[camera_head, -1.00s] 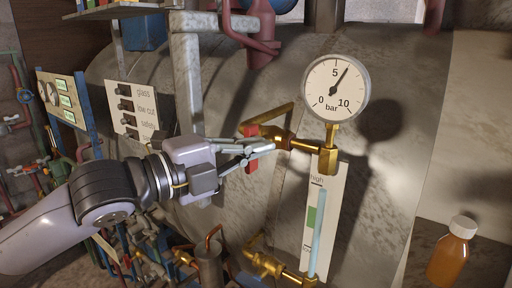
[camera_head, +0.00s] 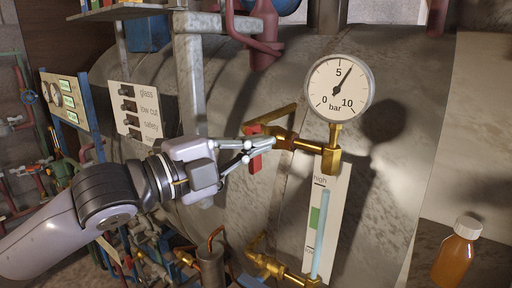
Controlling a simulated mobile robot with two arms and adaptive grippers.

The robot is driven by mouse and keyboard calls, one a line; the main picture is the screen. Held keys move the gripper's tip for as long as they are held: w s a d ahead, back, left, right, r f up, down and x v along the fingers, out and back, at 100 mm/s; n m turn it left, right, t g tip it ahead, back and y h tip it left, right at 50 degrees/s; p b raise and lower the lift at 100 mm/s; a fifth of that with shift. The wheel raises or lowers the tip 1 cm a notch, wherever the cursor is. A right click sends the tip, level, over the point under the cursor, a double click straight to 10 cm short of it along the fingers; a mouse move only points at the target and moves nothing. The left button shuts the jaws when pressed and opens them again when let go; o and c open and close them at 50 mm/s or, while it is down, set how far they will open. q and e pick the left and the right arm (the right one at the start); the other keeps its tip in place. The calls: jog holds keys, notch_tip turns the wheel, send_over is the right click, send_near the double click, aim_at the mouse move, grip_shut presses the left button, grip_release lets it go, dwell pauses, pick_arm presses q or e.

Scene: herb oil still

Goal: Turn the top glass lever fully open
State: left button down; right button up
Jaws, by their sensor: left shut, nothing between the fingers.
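The top glass lever is a red handle (camera_head: 255,162) on the upper brass valve (camera_head: 285,141), just left of the fitting under the gauge. Its lower part hangs down and a red bit shows above my fingers. My left gripper (camera_head: 255,145) is shut and empty, its fingertips in front of the lever's middle. Whether they touch the lever I cannot tell. The glass tube (camera_head: 322,235) stands in front of a white scale plate marked "high" with a green band (camera_head: 313,218). My right gripper is not in view.
A round pressure gauge (camera_head: 339,88) stands above the upper valve. A lower brass valve (camera_head: 265,264) sits below. A labelled switch panel (camera_head: 137,110) and a grey post (camera_head: 191,80) are to the left. An amber bottle (camera_head: 455,258) stands at lower right.

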aim_at(248, 131)
pick_arm(q)
jog(key=n+t, duration=0.1)
jog(key=n, duration=0.2)
jog(key=w+a+n+t+b, duration=0.1)
jog(key=n, duration=0.2)
jog(key=a+n+t+b, duration=0.1)
jog(key=n, duration=0.3)
jog(key=shift+w+r, duration=0.2)
jog(key=shift+r, duration=0.2)
jog(key=n, duration=0.1)
jog(key=n+t, duration=0.2)
jog(key=shift+w+a+n, duration=0.25)
jog(key=shift+n, duration=0.05)
jog(key=n, duration=0.1)
jog(key=n+t+y+p, duration=0.1)
jog(key=n, duration=0.1)
jog(key=a+n, duration=0.1)
jog(key=n, duration=0.1)
jog(key=shift+w+f+t+y, duration=0.25)
jog(key=shift+w+t+y, duration=0.05)
jog(key=shift+w+y, duration=0.1)
jog(key=shift+f, duration=0.1)
